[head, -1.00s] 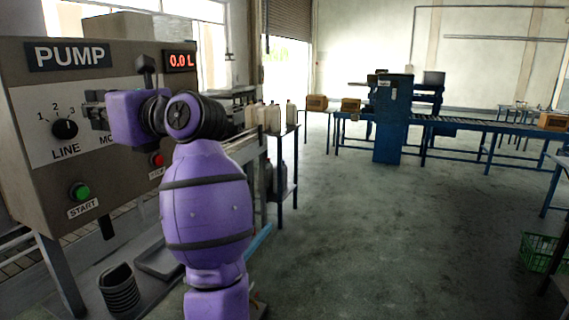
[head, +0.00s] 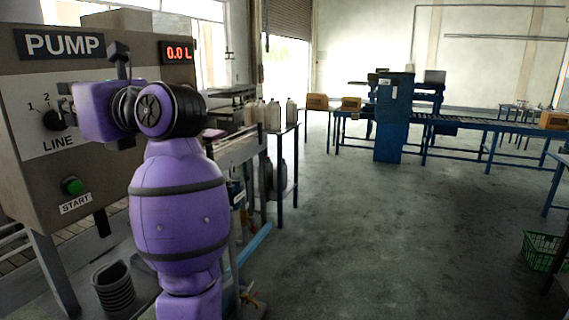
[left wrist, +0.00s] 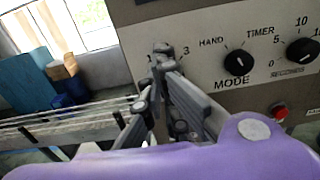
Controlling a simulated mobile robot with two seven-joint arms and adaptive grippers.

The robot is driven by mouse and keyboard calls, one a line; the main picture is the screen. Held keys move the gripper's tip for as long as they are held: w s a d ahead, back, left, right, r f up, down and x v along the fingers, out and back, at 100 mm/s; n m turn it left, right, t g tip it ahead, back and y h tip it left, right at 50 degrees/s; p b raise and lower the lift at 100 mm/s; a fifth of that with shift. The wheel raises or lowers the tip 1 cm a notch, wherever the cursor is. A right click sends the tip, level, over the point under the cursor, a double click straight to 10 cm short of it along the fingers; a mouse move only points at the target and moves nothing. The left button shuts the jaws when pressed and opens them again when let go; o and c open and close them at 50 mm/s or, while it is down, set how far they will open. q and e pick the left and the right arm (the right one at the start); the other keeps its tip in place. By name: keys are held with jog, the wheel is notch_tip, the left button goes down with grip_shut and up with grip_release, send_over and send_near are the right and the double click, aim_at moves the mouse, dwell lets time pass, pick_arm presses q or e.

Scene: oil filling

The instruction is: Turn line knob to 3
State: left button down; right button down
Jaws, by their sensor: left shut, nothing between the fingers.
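The black LINE knob (head: 54,120) is on the front of the pump panel (head: 25,85) at the left of the head view. Numbers 1 and 2 show above it; the 3 is covered by my left gripper. I cannot clearly tell where its pointer stands. My left gripper (head: 66,101) is shut and empty, its fingertips just in front of the knob's right side; touching or apart is unclear. In the left wrist view the shut fingers (left wrist: 163,58) cover the LINE knob, with the 1 and 3 beside the tips. My right gripper is not in view.
The MODE knob (left wrist: 238,62) and timer knob (left wrist: 302,50) are right of the fingers on the panel. The green START button (head: 72,186) is below LINE. The display (head: 179,52) reads 0.0 L. White bottles (head: 273,115) stand behind my arm.

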aim_at(57, 120)
pick_arm(q)
jog(key=x, duration=0.4)
jog(key=shift+s, duration=0.1)
jog(key=shift+a+p, duration=0.15)
jog(key=shift+p, duration=0.15)
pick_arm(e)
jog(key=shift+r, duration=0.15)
pick_arm(q)
jog(key=shift+f, duration=0.15)
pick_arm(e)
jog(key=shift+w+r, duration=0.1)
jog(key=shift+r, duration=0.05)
